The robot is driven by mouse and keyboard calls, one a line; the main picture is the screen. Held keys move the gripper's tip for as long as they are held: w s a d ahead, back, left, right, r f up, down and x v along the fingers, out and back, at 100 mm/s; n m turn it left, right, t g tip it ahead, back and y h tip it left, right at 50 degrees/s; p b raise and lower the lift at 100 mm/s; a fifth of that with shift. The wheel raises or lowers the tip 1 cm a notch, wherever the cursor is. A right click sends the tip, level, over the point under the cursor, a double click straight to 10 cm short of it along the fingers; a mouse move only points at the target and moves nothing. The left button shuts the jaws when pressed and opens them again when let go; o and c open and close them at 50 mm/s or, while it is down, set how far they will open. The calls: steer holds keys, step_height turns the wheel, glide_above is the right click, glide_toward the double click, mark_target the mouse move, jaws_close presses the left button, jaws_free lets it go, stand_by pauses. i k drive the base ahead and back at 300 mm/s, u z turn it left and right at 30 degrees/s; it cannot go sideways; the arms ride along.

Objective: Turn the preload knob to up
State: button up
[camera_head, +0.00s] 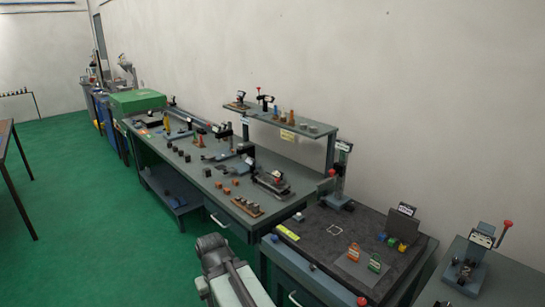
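I cannot make out a preload knob or its setting at this size. A dark fixture with a light-coloured part (271,181) sits on the long grey bench. Another fixture with an upright label plate and a red-tipped lever (465,272) stands on the separate table at the lower right. I cannot tell which of them, if either, bears the knob. Part of my arm (232,278) shows at the bottom centre, in front of the benches. My gripper's fingers do not show.
The long bench (222,196) holds several small blocks and tools, with a raised shelf (300,129) at its back. A dark-topped bench (318,222) with orange and green parts stands to its right. Green floor (95,210) is clear at left; another table (5,140) stands at the left edge.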

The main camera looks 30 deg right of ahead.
mark_target(455, 260)
steer(key=k, duration=0.5)
steer(key=u, duration=0.9)
steer(key=i, duration=0.6)
steer(key=z, duration=3.5)
